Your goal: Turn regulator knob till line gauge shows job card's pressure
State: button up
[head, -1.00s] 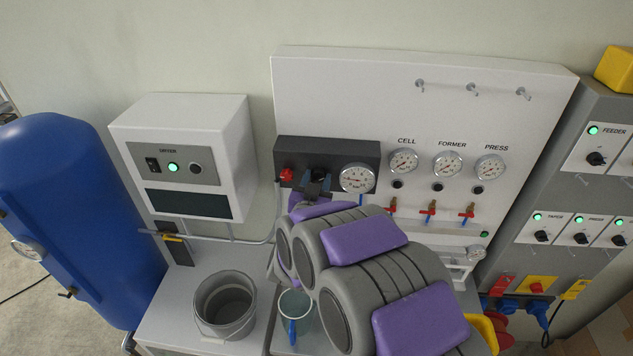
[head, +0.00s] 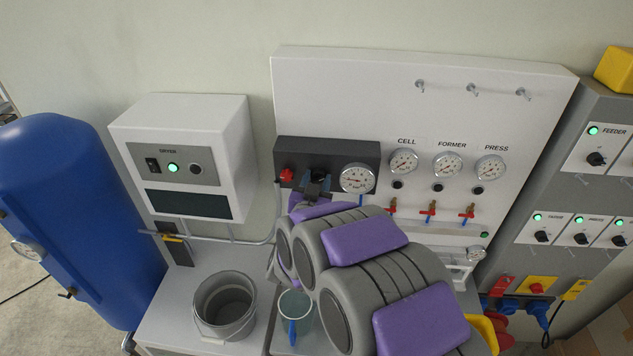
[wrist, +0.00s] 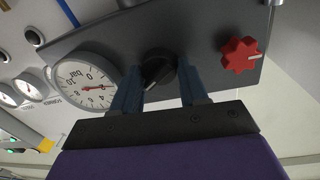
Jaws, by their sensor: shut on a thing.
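The black regulator knob (wrist: 157,66) sits on the dark panel (wrist: 205,30) in the wrist view, with a pale mark on its face. My gripper (wrist: 158,84) is shut on this knob, one blue finger on each side. In the head view my gripper (head: 318,182) is at the dark regulator box (head: 345,151), and my arm hides part of it. The line gauge (wrist: 85,83) is a white round dial marked in bar with a red needle; it also shows in the head view (head: 358,178). Its exact reading is too small to tell. I see no job card.
A red knob (wrist: 241,55) is on the same panel. CELL (head: 403,161), FORMER (head: 448,164) and PRESS (head: 491,167) gauges are to the right, above red-handled valves. A grey bucket (head: 224,305) and a clear jug (head: 296,312) stand below.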

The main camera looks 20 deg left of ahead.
jog(key=o, duration=0.7)
jog(key=shift+f, duration=0.1)
jog(key=shift+c, duration=0.2)
jog(key=o, duration=0.4)
jog(key=shift+a, duration=0.15)
jog(key=shift+s, duration=0.1)
jog(key=shift+s, duration=0.25)
jog(key=shift+s+d+b, duration=0.4)
jog(key=shift+s+b, duration=0.4)
jog(key=shift+s, duration=1.9)
jog(key=shift+s+d+b, duration=0.45)
jog(key=shift+s+b, duration=0.35)
jog(key=shift+s, duration=1.95)
jog(key=shift+s+d+b, duration=0.4)
jog(key=shift+s+b, duration=0.4)
jog(key=shift+s, duration=1.9)
